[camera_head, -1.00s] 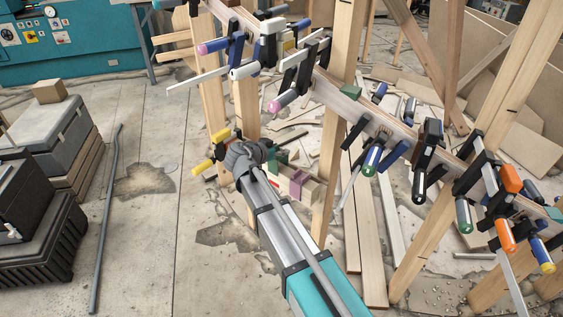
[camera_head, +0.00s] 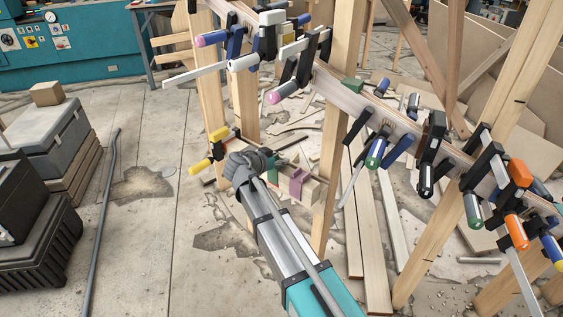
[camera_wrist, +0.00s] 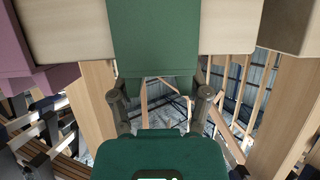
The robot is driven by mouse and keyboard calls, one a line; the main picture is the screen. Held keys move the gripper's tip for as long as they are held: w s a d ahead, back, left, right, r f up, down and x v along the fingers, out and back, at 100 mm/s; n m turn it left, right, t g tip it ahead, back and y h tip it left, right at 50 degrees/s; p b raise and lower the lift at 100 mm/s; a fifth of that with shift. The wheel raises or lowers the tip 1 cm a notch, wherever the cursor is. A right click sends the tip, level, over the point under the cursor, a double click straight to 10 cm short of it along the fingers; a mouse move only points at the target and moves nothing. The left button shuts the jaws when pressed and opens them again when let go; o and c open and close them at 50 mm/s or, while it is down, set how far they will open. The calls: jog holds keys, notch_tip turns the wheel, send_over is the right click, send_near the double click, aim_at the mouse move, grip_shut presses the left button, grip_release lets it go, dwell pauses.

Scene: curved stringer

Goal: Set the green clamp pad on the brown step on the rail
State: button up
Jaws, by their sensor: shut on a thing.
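The green clamp pad (camera_wrist: 155,38) fills the upper middle of the wrist view, against a pale wooden rail (camera_wrist: 70,30). My gripper (camera_wrist: 161,95) has a finger at each side of the pad's lower end and is shut on it. In the head view my gripper (camera_head: 252,166) is at the low rail between wooden posts, and the pad shows as a small green patch (camera_head: 273,165) beside it. A brownish block (camera_wrist: 290,25) at the upper right of the wrist view may be the brown step; I cannot tell. The pad's far side is hidden.
A purple pad (camera_head: 296,181) sits on the low rail to the right. A yellow clamp (camera_head: 209,157) is just left of my gripper. The curved stringer (camera_head: 350,97) with several clamps runs above and to the right. Dark cases (camera_head: 45,235) stand at left; the floor between is mostly open.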

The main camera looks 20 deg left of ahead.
jog(key=shift+w, duration=0.1)
jog(key=o, duration=1.3)
jog(key=shift+f, duration=0.15)
jog(key=shift+f, duration=0.15)
jog(key=p+v, duration=0.4)
jog(key=v, duration=1)
jog(key=shift+a+f, duration=0.2)
